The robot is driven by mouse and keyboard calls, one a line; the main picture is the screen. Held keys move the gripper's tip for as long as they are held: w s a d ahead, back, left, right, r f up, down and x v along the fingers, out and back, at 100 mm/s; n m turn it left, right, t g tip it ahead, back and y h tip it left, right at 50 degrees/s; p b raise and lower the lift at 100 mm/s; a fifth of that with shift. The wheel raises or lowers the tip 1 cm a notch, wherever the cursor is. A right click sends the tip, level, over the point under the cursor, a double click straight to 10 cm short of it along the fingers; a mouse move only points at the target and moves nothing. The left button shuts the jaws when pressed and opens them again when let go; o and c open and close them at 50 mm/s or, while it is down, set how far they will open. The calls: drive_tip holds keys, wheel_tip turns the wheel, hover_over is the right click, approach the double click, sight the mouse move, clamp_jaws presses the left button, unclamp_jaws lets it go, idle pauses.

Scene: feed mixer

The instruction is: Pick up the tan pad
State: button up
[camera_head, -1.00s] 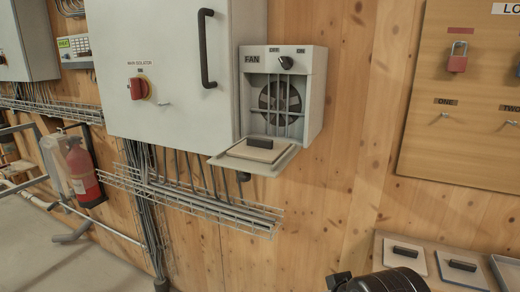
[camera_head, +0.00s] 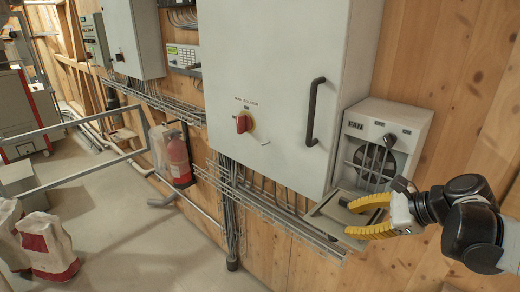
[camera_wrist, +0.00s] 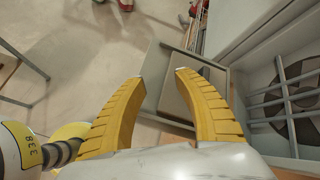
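The tan pad, with a dark bar handle on top, lies on the fold-down tray (camera_head: 316,222) below the fan box. In the head view my gripper's yellow fingers partly cover it. In the wrist view the pad (camera_wrist: 173,95) shows between and beyond the fingers, on the tray (camera_wrist: 155,62). My gripper (camera_head: 351,219) is open, its two curved fingers spread apart above the tray; it also shows in the wrist view (camera_wrist: 160,77). Nothing is visibly held. The exact gap between fingertips and pad is hard to tell.
The fan box (camera_head: 382,145) with its grille stands right beside the tray. A large grey cabinet (camera_head: 265,80) with a black handle and red switch is to the left. Wire cable trays (camera_head: 275,205) run below it. A fire extinguisher (camera_head: 178,158) and sacks (camera_head: 45,245) stand farther left.

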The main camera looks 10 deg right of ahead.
sight(368, 216)
drive_tip(key=d+r+m+t+y, duration=0.25)
drive_tip(key=d+m, duration=0.35)
drive_tip(key=d, duration=0.4)
drive_tip(key=shift+t+h, duration=0.25)
drive_tip(key=shift+h, duration=0.1)
drive_tip(key=x, duration=0.5)
drive_tip(key=shift+a+f, duration=0.2)
drive_tip(key=shift+a, duration=0.05)
drive_tip(key=x, duration=0.5)
drive_tip(key=shift+a+r, duration=0.25)
drive_tip(key=shift+a, duration=0.05)
drive_tip(key=shift+p, duration=0.3)
clamp_jaws()
